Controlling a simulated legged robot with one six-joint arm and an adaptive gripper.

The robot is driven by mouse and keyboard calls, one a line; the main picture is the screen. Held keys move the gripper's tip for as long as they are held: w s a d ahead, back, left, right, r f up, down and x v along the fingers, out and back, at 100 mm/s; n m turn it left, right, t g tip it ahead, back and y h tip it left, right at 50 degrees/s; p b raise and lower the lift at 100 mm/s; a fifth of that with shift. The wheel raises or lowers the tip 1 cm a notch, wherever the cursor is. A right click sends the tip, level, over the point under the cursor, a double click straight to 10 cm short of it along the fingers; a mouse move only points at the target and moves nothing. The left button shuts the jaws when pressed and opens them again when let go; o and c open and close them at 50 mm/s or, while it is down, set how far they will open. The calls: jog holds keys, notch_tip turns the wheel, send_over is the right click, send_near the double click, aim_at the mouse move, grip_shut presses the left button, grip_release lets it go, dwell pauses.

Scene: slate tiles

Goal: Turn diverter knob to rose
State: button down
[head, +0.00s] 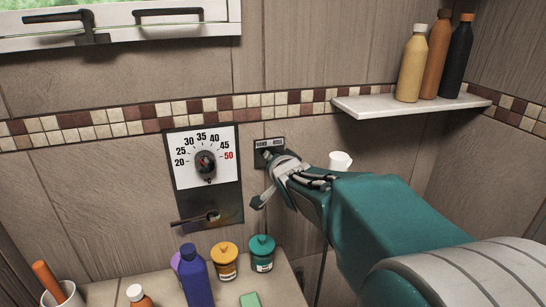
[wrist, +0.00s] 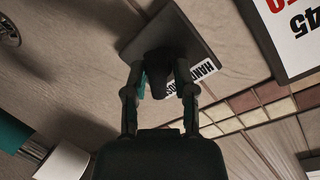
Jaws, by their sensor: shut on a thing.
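The dark diverter plate (head: 260,141) is on the tiled wall, just right of the temperature panel. Its white label strip shows HAND on the left and another word, partly readable as ROSE, on the right. In the wrist view the plate (wrist: 190,38) looks rotated, with HAND readable. The dark diverter knob (wrist: 158,82) stands out from the plate between my fingers. My gripper (wrist: 159,92) is shut on the knob, one finger on each side. In the head view my gripper (head: 270,162) covers the knob and the plate's lower part, so which word it points to cannot be told.
A temperature panel with a round dial (head: 205,164) and a lower lever (head: 198,219) is close at left. A white shelf (head: 400,105) with bottles is at upper right. Bottles, jars and a green block (head: 250,300) stand on the ledge (head: 283,283) below.

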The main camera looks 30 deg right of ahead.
jog(key=shift+f, duration=0.1)
jog(key=c, duration=0.6)
grip_release()
jog(key=shift+d, duration=0.15)
jog(key=v, duration=1.2)
jog(key=shift+s+r, duration=0.1)
jog(key=shift+r, duration=0.2)
